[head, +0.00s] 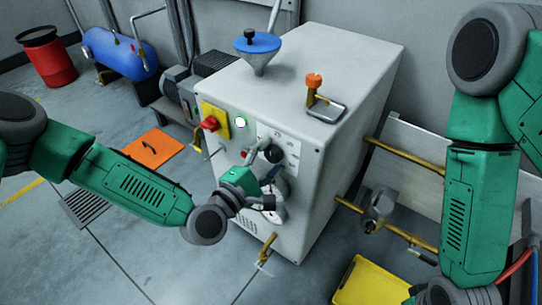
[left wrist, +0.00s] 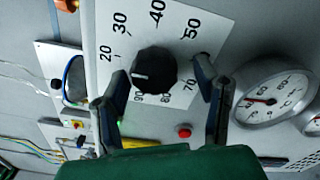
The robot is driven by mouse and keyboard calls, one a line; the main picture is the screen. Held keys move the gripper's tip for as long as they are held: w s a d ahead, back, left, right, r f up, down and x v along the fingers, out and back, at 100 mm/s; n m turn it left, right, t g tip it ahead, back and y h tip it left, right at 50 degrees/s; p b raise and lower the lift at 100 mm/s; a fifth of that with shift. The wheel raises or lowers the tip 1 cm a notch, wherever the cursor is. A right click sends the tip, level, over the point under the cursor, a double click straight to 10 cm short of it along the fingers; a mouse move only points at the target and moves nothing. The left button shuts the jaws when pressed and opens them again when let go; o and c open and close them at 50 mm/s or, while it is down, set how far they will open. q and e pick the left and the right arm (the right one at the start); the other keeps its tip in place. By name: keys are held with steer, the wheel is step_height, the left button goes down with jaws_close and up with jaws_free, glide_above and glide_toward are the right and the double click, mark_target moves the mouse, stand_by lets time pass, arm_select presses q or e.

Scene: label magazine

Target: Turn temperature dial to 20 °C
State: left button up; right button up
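The temperature dial is a black knob (left wrist: 153,72) on a white scale plate (left wrist: 180,22) marked 20 to 90. Its white pointer mark faces left in the left wrist view, between the 20 and the 90, nearer the 20. My left gripper (left wrist: 160,98) is open, with one finger on each side of the knob; contact cannot be told. In the head view my left gripper (head: 266,162) is at the front of the grey machine (head: 335,60), by the dial (head: 273,153), partly covering the plate. My right arm is at the right; its gripper is out of view.
A round gauge (left wrist: 272,98) and a red button (left wrist: 184,131) sit close to the dial. A red switch on yellow (head: 212,122) and a green lamp (head: 240,122) are on the machine's front. Brass pipes (head: 405,155) run on its right side. A yellow box (head: 368,284) stands below.

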arm_select(q)
steer(key=shift+s+r, duration=0.1)
steer(key=shift+r, duration=0.05)
steer(key=shift+s, duration=0.1)
steer(key=v, duration=1.1)
steer(key=shift+s+a+f, duration=0.2)
steer(key=shift+s+a, duration=0.05)
steer(key=shift+a, duration=0.05)
